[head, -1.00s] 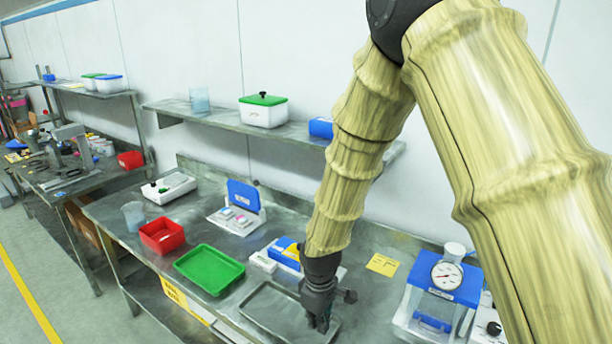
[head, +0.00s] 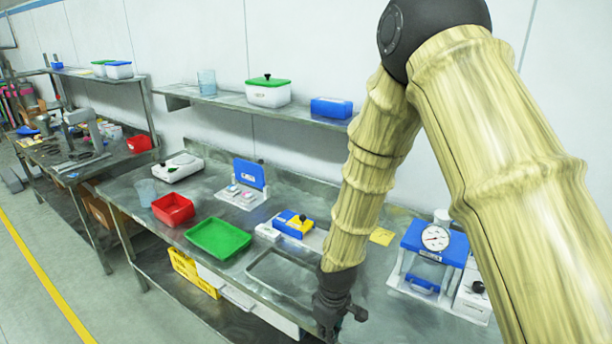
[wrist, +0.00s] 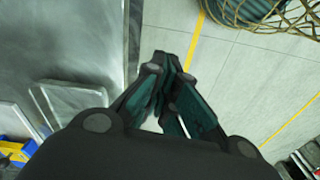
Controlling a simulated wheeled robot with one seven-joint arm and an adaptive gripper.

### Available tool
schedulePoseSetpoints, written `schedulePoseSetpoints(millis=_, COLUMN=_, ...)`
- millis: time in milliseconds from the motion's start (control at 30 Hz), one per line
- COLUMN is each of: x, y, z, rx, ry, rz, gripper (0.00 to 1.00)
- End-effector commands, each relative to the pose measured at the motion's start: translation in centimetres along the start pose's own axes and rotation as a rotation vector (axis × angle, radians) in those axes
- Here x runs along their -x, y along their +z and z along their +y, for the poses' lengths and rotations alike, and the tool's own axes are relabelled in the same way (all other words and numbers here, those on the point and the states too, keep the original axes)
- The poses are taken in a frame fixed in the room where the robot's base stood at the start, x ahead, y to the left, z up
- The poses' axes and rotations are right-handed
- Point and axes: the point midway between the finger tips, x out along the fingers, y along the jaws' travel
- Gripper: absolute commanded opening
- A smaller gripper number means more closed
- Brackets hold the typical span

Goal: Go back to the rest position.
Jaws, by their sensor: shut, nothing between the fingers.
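My gripper (head: 330,328) hangs at the front edge of the steel bench (head: 215,285) in the head view, pointing down. In the wrist view its fingers (wrist: 170,75) are shut together with nothing between them, and the bench's edge and the grey floor show beyond them. A shallow steel tray (head: 283,278) lies on the bench just left of my gripper. The gripper is apart from it.
A green tray (head: 217,238), a red bin (head: 172,209) and a yellow-blue box (head: 293,223) stand to the left. A blue-and-white device with a dial (head: 433,243) stands to the right. A shelf (head: 225,101) runs along the wall. Open floor (head: 40,235) lies at left.

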Motion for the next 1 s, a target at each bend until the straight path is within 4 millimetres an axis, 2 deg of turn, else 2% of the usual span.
schedulePoseSetpoints(millis=33, x=-1.9, y=0.6, z=0.1, rx=-0.024, ry=-0.011, rz=-0.001, gripper=0.00)
schedulePoseSetpoints(millis=167, x=-5.0, y=2.7, z=-0.3, rx=-0.093, ry=-0.026, rz=0.009, gripper=0.00)
schedulePoseSetpoints(millis=267, x=-8.1, y=5.3, z=-1.0, rx=-0.168, ry=-0.037, rz=0.017, gripper=0.00)
schedulePoseSetpoints(millis=500, x=-16.8, y=14.1, z=-3.7, rx=-0.410, ry=-0.051, rz=0.029, gripper=0.00)
schedulePoseSetpoints(millis=700, x=-22.8, y=21.5, z=-5.7, rx=-0.617, ry=-0.037, rz=0.015, gripper=0.00)
schedulePoseSetpoints(millis=800, x=-24.9, y=25.4, z=-6.8, rx=-0.713, ry=-0.019, rz=0.006, gripper=0.00)
schedulePoseSetpoints(millis=900, x=-26.2, y=28.6, z=-7.8, rx=-0.790, ry=0.004, rz=-0.002, gripper=0.00)
schedulePoseSetpoints(millis=1000, x=-26.9, y=30.9, z=-8.5, rx=-0.842, ry=0.022, rz=-0.008, gripper=0.00)
